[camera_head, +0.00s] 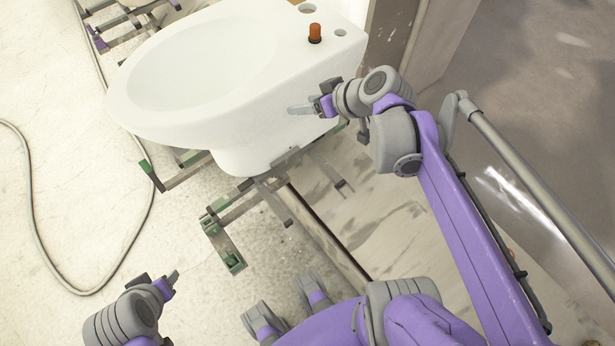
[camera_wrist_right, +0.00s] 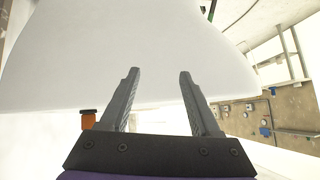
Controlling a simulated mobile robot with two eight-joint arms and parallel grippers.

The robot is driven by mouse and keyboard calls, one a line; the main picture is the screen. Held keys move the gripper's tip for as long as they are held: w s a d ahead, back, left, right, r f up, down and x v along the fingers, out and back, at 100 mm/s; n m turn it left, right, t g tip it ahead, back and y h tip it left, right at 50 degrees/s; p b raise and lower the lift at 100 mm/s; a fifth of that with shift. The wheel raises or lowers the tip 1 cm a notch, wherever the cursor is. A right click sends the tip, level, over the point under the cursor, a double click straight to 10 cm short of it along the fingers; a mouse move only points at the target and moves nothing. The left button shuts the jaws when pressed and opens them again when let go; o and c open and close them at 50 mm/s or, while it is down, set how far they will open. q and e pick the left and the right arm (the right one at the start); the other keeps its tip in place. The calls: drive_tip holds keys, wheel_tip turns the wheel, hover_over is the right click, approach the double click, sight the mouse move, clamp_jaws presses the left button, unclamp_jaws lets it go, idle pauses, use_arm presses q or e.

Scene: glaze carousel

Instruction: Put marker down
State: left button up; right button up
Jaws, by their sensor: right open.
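The marker (camera_head: 315,34), a small orange cylinder with a dark top, stands upright on the rear deck of the white toilet bowl (camera_head: 190,110). It also shows in the right wrist view (camera_wrist_right: 88,122), left of the fingers and outside the space between them. My right gripper (camera_head: 292,110) is beside the toilet's near side, below the marker in the head view. Its two fingers are apart and empty in the right wrist view (camera_wrist_right: 159,72), with the white ceramic beyond them. My left gripper (camera_head: 174,279) is at the lower left, away from the toilet; its finger opening is unclear.
The toilet rests on a metal carousel frame (camera_head: 240,205) with green pads. Another frame arm (camera_head: 130,18) shows at the top left. A hose (camera_head: 32,190) runs across the pale floor. A brown-edged post or wall (camera_head: 395,35) stands right of the toilet.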

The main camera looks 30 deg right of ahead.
drive_tip(key=s+a+f+g+h, duration=0.2)
drive_tip(key=s+a+f+g, duration=0.2)
drive_tip(key=s+a+f, duration=0.5)
drive_tip(key=s+f, duration=0.2)
drive_tip(key=s, duration=0.2)
drive_tip(key=shift+s+a+f+m+h, duration=0.2)
drive_tip(key=shift+s+m+h, duration=0.1)
drive_tip(key=shift+s+m, duration=0.1)
wheel_tip(320, 180, up, 7)
drive_tip(key=w+p, duration=0.1)
drive_tip(key=p, duration=0.4)
drive_tip(key=shift+w+f+p, duration=0.2)
drive_tip(key=shift+w+p, duration=0.05)
drive_tip(key=shift+p, duration=0.1)
